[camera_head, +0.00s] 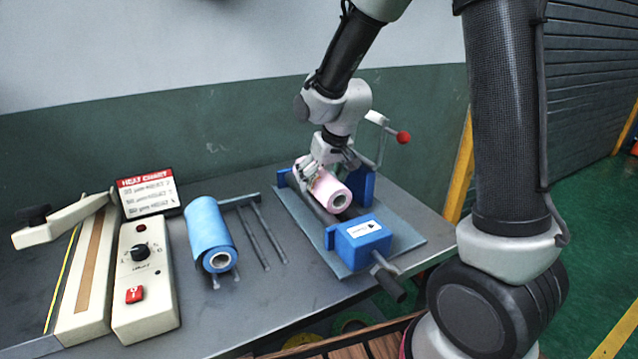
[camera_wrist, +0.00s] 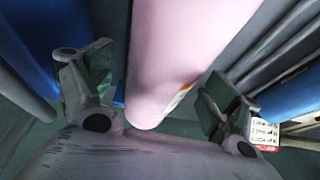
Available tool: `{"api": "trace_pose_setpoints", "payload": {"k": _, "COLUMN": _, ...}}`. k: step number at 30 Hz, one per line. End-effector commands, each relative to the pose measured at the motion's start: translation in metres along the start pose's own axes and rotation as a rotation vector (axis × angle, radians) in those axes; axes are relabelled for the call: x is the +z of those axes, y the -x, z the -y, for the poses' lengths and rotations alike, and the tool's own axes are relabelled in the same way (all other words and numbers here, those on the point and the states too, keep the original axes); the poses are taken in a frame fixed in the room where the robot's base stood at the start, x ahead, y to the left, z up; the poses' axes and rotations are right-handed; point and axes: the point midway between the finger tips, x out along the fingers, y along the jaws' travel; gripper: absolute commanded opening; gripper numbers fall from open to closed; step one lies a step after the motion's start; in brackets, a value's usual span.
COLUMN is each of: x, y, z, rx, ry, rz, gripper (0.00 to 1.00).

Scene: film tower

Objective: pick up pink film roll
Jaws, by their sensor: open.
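The pink film roll (camera_head: 331,192) lies in a blue and grey fixture on the table, with its near end and hollow core facing the camera. In the wrist view the pink roll (camera_wrist: 180,60) runs from the top edge down between the fingers. My gripper (camera_head: 318,178) is at the far part of the roll, over it. In the wrist view my gripper (camera_wrist: 155,90) is open, with one finger on each side of the roll and a gap visible on both sides. The far end of the roll is hidden behind my gripper in the head view.
A blue film roll (camera_head: 208,230) lies on a rod rack (camera_head: 262,235) to the left. A heat sealer (camera_head: 143,265) and a sign (camera_head: 148,193) stand further left. The fixture has a blue block (camera_head: 362,238), a crank handle (camera_head: 388,284) and a red-knobbed lever (camera_head: 403,137).

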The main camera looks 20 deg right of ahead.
Motion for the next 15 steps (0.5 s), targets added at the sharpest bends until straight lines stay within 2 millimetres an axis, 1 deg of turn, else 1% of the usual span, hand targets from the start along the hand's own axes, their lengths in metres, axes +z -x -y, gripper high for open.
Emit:
{"api": "trace_pose_setpoints", "payload": {"k": 1, "x": 0.0006, "y": -0.0069, "z": 0.0001, "rx": 0.000, "ry": 0.000, "rz": 0.002, "gripper": 0.89}}
{"api": "trace_pose_setpoints", "payload": {"k": 3, "x": 0.0002, "y": -0.0123, "z": 0.0002, "rx": 0.000, "ry": 0.000, "rz": 0.001, "gripper": 0.89}}
{"api": "trace_pose_setpoints", "payload": {"k": 10, "x": -0.0002, "y": -0.0145, "z": 0.0002, "rx": 0.000, "ry": 0.000, "rz": -0.001, "gripper": 0.89}}
{"api": "trace_pose_setpoints", "payload": {"k": 11, "x": -0.0001, "y": -0.0145, "z": 0.0002, "rx": 0.000, "ry": 0.000, "rz": -0.001, "gripper": 0.87}}
{"api": "trace_pose_setpoints", "payload": {"k": 15, "x": -0.0001, "y": -0.0144, "z": 0.0002, "rx": 0.000, "ry": 0.000, "rz": -0.001, "gripper": 0.62}}
